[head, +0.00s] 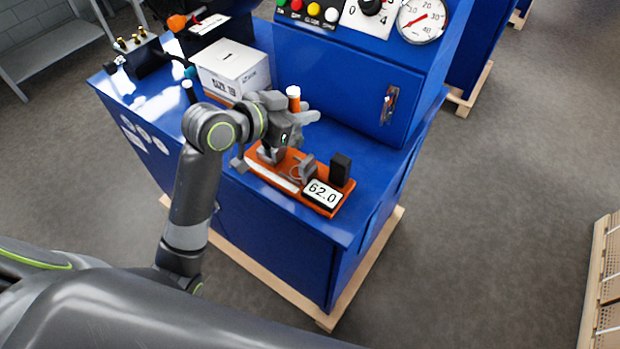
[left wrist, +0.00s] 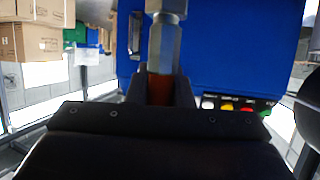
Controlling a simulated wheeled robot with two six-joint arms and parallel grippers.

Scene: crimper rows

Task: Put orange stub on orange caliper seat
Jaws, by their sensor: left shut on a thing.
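My left gripper (head: 292,120) is shut on the orange stub (head: 293,104), whose pale-topped end sticks up above the fingers in the head view. In the left wrist view an orange-brown part of the stub (left wrist: 160,90) shows between the dark fingers, with a grey metal hex fitting extending beyond them. The orange caliper (head: 258,168) lies on the blue bench below the gripper, with grey jaws, a black block and a display reading 62.0. The gripper is above the caliper's far left part and hides some of it. My right gripper is not in view.
A blue cabinet (head: 345,88) with buttons and a gauge (head: 421,18) rises behind. A brass-fitted black block (head: 135,52) stands at the far left. Bench right of the caliper is clear.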

